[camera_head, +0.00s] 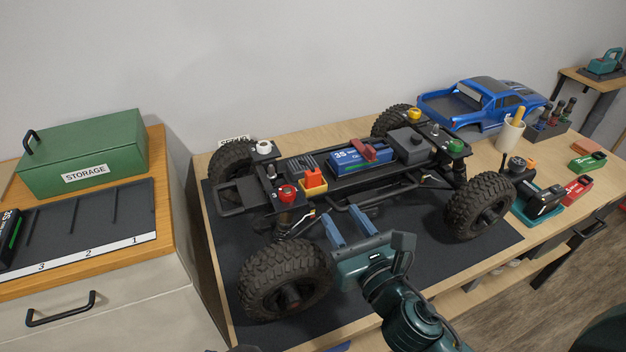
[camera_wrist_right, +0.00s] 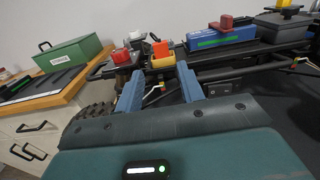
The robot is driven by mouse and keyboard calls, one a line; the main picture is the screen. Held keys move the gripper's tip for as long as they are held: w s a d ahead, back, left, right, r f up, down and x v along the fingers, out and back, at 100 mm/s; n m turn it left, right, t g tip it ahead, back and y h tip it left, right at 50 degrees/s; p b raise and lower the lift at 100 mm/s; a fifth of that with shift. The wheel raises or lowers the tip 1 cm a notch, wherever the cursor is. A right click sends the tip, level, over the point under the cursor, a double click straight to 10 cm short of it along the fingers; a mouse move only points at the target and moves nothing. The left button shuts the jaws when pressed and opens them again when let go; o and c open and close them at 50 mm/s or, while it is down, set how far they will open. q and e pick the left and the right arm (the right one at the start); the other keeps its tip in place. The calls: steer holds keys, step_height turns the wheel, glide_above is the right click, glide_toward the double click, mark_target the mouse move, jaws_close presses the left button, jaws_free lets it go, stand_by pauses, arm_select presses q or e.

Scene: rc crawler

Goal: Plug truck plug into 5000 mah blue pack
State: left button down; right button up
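The blue pack (camera_head: 350,162), marked 3S, lies in the truck chassis (camera_head: 400,185) with a red piece (camera_head: 373,150) on top. It also shows in the right wrist view (camera_wrist_right: 225,40). Thin wires with a small yellow-red end, apparently the truck plug (camera_wrist_right: 153,95), hang by the chassis side, seen between my right fingers in the wrist view. My right gripper (camera_head: 346,222) is at the near side of the chassis, between the wheels; its two blue fingers (camera_wrist_right: 158,74) are apart. I see nothing held. My left gripper is out of view.
Big tyres (camera_head: 285,278) flank the gripper. An orange block (camera_head: 315,178) and a red knob (camera_head: 287,193) stand on the chassis. The blue truck body (camera_head: 480,104), a cup (camera_head: 509,134) and chargers are right; the green storage box (camera_head: 85,155) is left. Dark mat (camera_head: 410,252) is bare in front.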

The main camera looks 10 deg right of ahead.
mark_target(315, 176)
steer(key=w, duration=0.3)
steer(key=w+a, duration=0.1)
steer(key=w, duration=0.3)
steer(key=w+a+p, duration=0.1)
steer(key=w, duration=0.3)
steer(key=shift+w+a, duration=0.1)
steer(key=shift+w, duration=0.05)
steer(key=shift+c, duration=0.6)
steer(key=c, duration=0.6)
